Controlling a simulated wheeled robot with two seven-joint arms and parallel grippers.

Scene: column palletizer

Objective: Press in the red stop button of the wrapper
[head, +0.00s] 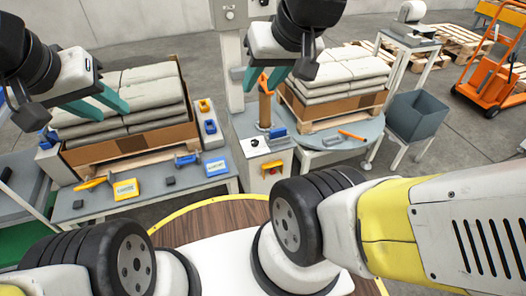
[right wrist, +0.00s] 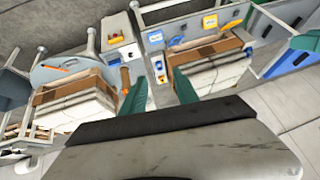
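The red stop button is too small to make out clearly; the yellow-and-red piece also shows in the right wrist view (right wrist: 116,38). My right gripper (head: 264,78) is open, with its teal fingers above and behind the box, apart from it. A brown upright roll (head: 265,110) shows below those fingers; it also shows near one finger in the right wrist view (right wrist: 125,78). My left gripper (head: 95,105) is open over the left stack of sacks.
A left pallet of grey sacks (head: 120,95) and a right one (head: 335,75) flank the column (head: 232,60). A grey bench (head: 150,195) holds blue and yellow tools. A round table (head: 335,135) and grey bin (head: 415,113) stand at right, with an orange truck (head: 490,85) beyond.

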